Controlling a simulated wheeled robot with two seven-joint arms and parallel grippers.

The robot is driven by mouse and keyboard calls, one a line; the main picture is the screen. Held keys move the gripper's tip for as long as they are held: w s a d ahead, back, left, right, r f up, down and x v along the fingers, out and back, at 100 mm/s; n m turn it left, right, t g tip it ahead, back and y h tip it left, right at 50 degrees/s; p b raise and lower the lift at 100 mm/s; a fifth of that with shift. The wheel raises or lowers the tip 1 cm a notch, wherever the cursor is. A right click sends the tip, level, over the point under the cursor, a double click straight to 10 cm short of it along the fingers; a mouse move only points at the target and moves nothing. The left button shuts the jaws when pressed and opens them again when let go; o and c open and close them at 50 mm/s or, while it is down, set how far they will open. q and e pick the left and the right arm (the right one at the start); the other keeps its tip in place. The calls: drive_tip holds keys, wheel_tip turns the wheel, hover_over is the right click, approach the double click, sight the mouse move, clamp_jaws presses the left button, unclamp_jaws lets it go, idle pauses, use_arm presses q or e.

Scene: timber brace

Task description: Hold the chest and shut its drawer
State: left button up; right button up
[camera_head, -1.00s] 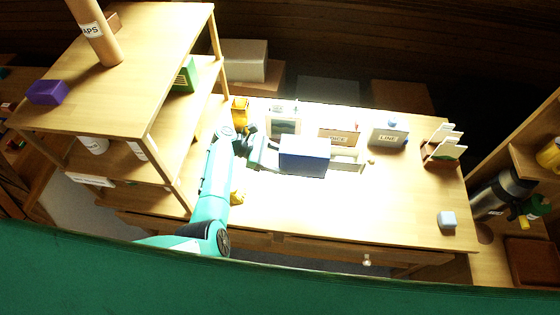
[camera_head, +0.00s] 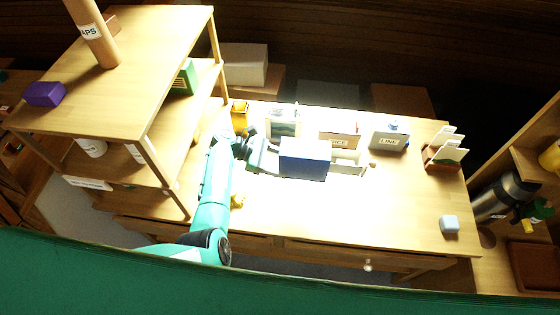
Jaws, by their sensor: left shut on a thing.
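The chest (camera_head: 305,158) is a small blue-and-white box on the wooden table (camera_head: 350,220). Its drawer (camera_head: 346,170) sticks out of the right side, with a small tan knob (camera_head: 372,166) at its end. My left gripper (camera_head: 262,155) is at the chest's left side and is shut on the chest; the fingertips are small and partly hard to see. My right gripper is not in view.
Behind the chest stand a yellow container (camera_head: 240,115), a picture (camera_head: 283,124) and labelled boxes (camera_head: 389,136). A card rack (camera_head: 445,155) is at the right, and a pale blue block (camera_head: 449,223) is near the right front. The front middle of the table is clear.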

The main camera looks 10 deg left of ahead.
use_arm(q)
drive_tip(key=b, duration=0.5)
hover_over(280, 193)
drive_tip(key=shift+f, duration=3.65)
drive_tip(key=shift+s+f+b, duration=0.1)
drive_tip(key=shift+f+b, duration=3.7)
drive_tip(key=shift+f, duration=1.65)
